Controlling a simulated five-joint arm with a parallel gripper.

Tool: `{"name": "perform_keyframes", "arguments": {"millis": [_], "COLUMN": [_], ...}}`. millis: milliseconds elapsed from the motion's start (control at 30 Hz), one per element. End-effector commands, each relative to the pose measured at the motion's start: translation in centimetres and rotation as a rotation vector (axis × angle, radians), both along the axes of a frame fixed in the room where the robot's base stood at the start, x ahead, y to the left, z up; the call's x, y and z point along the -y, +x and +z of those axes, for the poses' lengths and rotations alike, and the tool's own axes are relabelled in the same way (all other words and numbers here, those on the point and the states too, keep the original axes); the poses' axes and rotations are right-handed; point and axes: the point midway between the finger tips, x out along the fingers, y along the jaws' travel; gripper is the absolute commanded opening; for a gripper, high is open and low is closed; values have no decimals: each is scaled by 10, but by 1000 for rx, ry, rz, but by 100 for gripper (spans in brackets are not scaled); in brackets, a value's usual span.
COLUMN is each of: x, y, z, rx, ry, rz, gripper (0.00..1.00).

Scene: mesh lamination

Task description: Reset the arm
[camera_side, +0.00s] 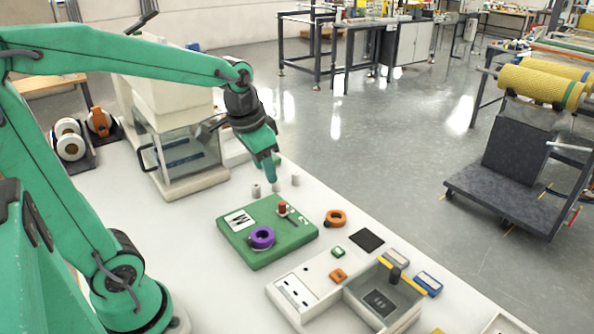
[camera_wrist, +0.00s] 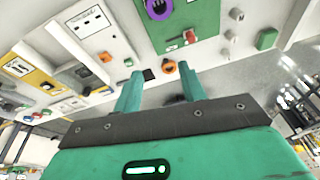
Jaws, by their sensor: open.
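My green arm reaches in from the left in the side view, and my gripper (camera_side: 272,172) hangs above the white table, past the far edge of the green board. In the wrist view my gripper (camera_wrist: 160,82) shows its two green fingers spread apart, with nothing between them. The fingertips look clear of the table and of everything on it.
The green board (camera_side: 232,249) carries a purple ring (camera_side: 262,238) and a red knob (camera_side: 282,207). An orange ring (camera_side: 335,217) and a black square (camera_side: 367,240) lie right of it. A glass-fronted machine (camera_side: 181,160) stands left of my gripper. Small grey cylinders stand below it.

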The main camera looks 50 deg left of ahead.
Motion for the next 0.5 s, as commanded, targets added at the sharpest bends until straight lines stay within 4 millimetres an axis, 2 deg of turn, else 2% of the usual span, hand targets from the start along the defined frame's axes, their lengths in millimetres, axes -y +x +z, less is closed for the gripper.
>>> {"name": "perform_keyframes", "arguments": {"millis": [200, 500], "x": [19, 37], "y": [-34, -77], "z": [13, 18], "rx": [81, 180], "ry": [-17, -53], "rz": [33, 75], "gripper": [41, 41]}}
